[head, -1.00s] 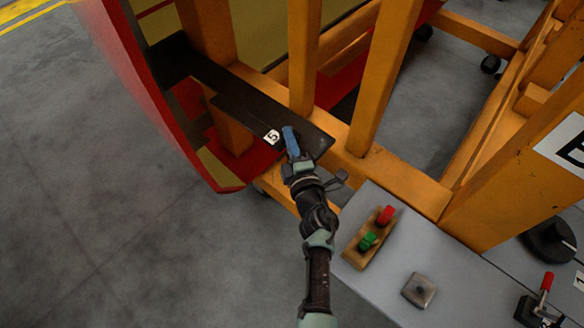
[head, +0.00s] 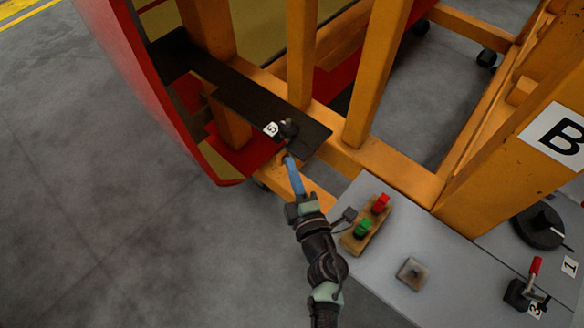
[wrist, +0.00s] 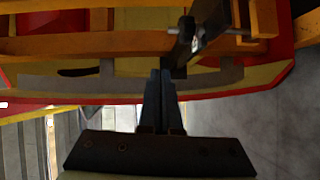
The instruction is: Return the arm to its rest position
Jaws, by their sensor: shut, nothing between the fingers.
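My arm reaches up from the bottom of the head view. My gripper (head: 290,164) has blue fingers held together, with nothing between them. Its tips are just below and apart from a small dark knob (head: 288,129) on the black plate (head: 240,95), beside a white label "5" (head: 270,129). In the wrist view my gripper (wrist: 166,74) shows as two dark fingers side by side, pointing at the orange frame and a dark metal part (wrist: 195,35) with a pin.
Orange frame posts (head: 378,70) and a red shell (head: 135,85) stand above. Grey floor at left is clear.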

